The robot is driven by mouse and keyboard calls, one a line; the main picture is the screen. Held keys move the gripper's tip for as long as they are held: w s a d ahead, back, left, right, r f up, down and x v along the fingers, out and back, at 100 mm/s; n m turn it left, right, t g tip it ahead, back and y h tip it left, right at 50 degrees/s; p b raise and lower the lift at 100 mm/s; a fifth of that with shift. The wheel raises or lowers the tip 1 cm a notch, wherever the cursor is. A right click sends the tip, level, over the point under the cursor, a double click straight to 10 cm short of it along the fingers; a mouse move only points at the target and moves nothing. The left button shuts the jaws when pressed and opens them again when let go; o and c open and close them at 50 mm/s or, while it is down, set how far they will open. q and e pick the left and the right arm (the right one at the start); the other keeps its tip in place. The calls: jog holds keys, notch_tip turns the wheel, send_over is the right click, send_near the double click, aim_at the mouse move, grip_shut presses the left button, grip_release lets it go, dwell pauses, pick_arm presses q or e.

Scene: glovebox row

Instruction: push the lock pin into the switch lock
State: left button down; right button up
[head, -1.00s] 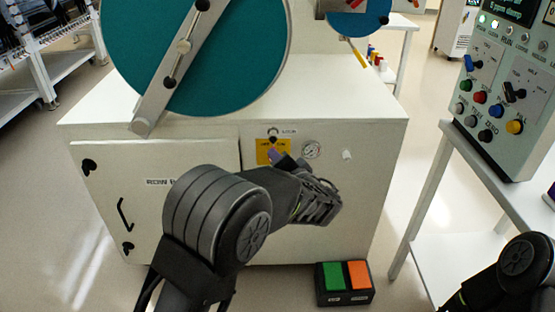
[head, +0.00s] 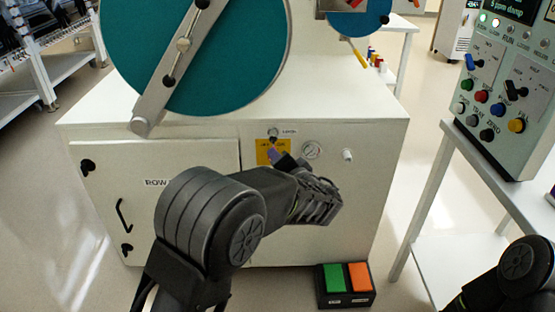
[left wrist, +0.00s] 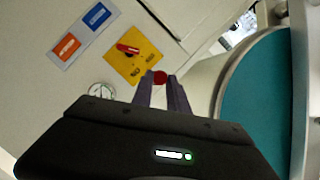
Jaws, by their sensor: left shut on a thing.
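The switch lock appears as a yellow plate (left wrist: 119,61) with a red switch handle and small dark fittings in the left wrist view. In the head view the plate (head: 262,152) is on the machine's white front, partly covered by my left gripper (head: 280,157). In the left wrist view my left gripper (left wrist: 163,86) is shut on a small red round-ended thing, which looks like the lock pin (left wrist: 160,77). The pin shows just beside the plate's lower right edge. I cannot tell whether it touches the lock. My right gripper is out of view.
A large teal disc (head: 225,60) stands above. A green and orange pedal box (head: 345,284) lies on the floor. A control panel (head: 505,90) is at right.

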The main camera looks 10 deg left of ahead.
pick_arm(q)
jog(key=shift+w+a+b, duration=0.2)
jog(key=shift+w+b, duration=0.15)
jog(key=shift+w, duration=0.4)
jog(key=shift+w+a+b, duration=0.2)
jog(key=shift+w+b, duration=0.1)
jog(key=shift+w, duration=0.5)
jog(key=shift+w+a+b, duration=0.2)
jog(key=shift+w+b, duration=0.15)
jog(key=shift+w, duration=0.4)
jog(key=c, duration=1.2)
grip_release()
jog(key=v, duration=0.7)
jog(key=shift+s+d, duration=0.25)
jog(key=shift+s, duration=0.05)
jog(key=shift+r, duration=0.1)
